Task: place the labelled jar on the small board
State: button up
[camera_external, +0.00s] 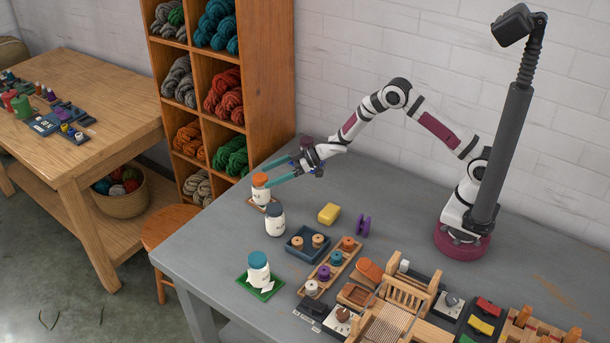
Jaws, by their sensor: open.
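A white labelled jar with an orange lid (260,188) stands upright on a small brown board (271,205) at the table's far left. My gripper (268,175) is open, its two teal fingers pointing left at this jar. The fingertips are right by the lid; I cannot tell whether they touch or straddle the jar. A white jar with a dark lid (275,219) stands on the bare table. Another white jar with a teal lid (259,269) stands on a green square (268,292) near the front left edge.
A yellow block (329,213), a purple spool (363,225) and a blue tray (292,248) with spools lie right of the jars. A wooden spool rack (313,276) and a small loom (394,318) crowd the front. The grey table (400,205) is clear towards the wall.

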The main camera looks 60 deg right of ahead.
jog(key=s+d+r+m+h, duration=0.4)
jog(key=s+d+r+h, duration=0.15)
jog(key=d, duration=0.35)
jog(key=s+d+r+m+h, duration=0.35)
jog(key=s+d+r, duration=0.25)
jog(key=d, duration=0.4)
jog(key=s+d+r+m+g+h, duration=0.2)
jog(key=s+m+g, duration=0.35)
jog(key=s, duration=1.25)
jog(key=s+a+g+y, duration=0.1)
jog(key=s+a+g, duration=0.1)
jog(key=s, duration=0.6)
jog(key=s+a+m+g+y, duration=0.1)
jog(key=s+a+g+y, duration=0.1)
jog(key=s+a, duration=0.3)
jog(key=s, duration=0.3)
jog(key=shift+m, duration=0.3)
